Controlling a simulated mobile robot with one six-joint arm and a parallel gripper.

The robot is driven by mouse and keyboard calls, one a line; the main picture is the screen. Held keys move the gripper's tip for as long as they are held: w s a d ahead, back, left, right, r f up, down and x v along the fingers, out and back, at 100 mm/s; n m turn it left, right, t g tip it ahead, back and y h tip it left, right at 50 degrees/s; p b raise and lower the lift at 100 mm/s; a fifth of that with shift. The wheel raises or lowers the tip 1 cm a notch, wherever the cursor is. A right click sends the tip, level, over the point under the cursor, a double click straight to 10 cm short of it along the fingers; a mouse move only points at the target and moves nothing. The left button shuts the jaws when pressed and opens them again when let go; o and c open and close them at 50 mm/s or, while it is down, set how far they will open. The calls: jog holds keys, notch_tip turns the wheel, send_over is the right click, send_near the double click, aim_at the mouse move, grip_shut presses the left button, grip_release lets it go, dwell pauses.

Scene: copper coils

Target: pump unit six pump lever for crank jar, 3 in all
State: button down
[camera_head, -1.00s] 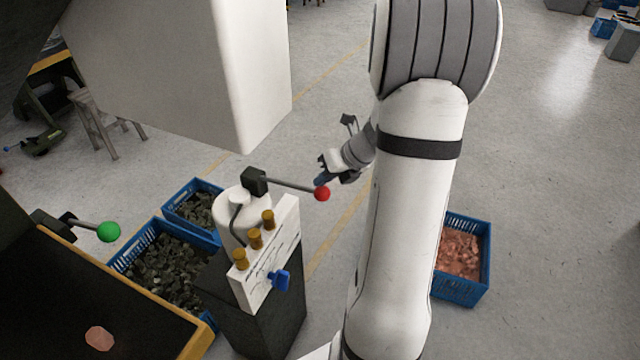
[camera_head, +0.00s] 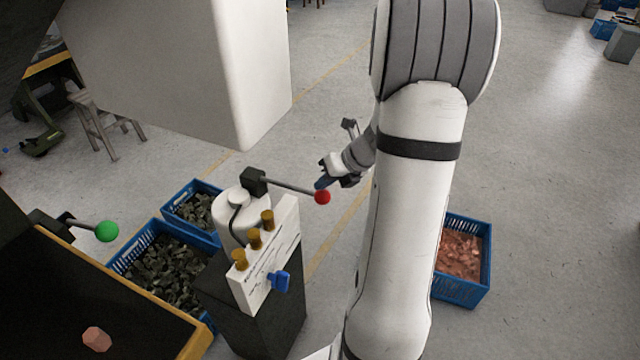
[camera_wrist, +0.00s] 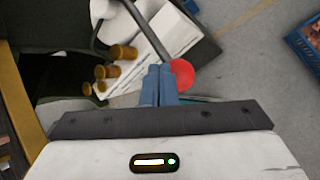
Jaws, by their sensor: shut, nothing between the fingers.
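The pump unit has a white cylindrical jar (camera_head: 228,219) on a dark pedestal (camera_head: 268,325). Its lever (camera_head: 290,187) is a grey rod running from a black pivot block (camera_head: 254,181) on top to a red ball (camera_head: 322,197). The lever slopes slightly down to the right. My gripper (camera_head: 321,184) is beside the ball at the rod's end, its fingers shut and empty. In the wrist view the blue fingertips (camera_wrist: 160,80) are together, close to the red ball (camera_wrist: 181,74) and overlapping the rod's edge. I cannot tell whether they touch it.
A white panel (camera_head: 262,275) with brass knobs and a blue valve handle (camera_head: 279,281) fronts the pump. Blue crates (camera_head: 140,243) of dark chunks stand left; a crate of copper pieces (camera_head: 487,265) stands right. Another lever with a green ball (camera_head: 107,231) is at left.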

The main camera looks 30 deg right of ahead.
aim_at(326, 193)
jog(key=shift+s+d+f+b, duration=0.15)
jog(key=shift+f+b, duration=0.4)
jog(key=shift+f, duration=0.4)
jog(key=shift+s+f+b, duration=0.1)
jog(key=shift+f+b, duration=0.45)
jog(key=shift+f, duration=0.4)
dwell(1.2)
jog(key=shift+r, duration=0.1)
dwell(0.4)
jog(key=shift+w+a+r+p, duration=0.1)
jog(key=shift+w+r+p, duration=0.05)
jog(key=shift+r+p, duration=1.05)
jog(key=shift+w+a+r+p, duration=0.1)
jog(key=shift+w+r+p, duration=0.05)
jog(key=shift+r+p, duration=1.05)
jog(key=shift+w+a+r+p, duration=0.1)
jog(key=shift+w+r+p, duration=0.05)
jog(key=shift+r+p, duration=1.05)
jog(key=shift+f, duration=0.1)
jog(key=r+p, duration=0.5)
jog(key=shift+w+a, duration=0.25)
jog(key=shift+w, duration=0.05)
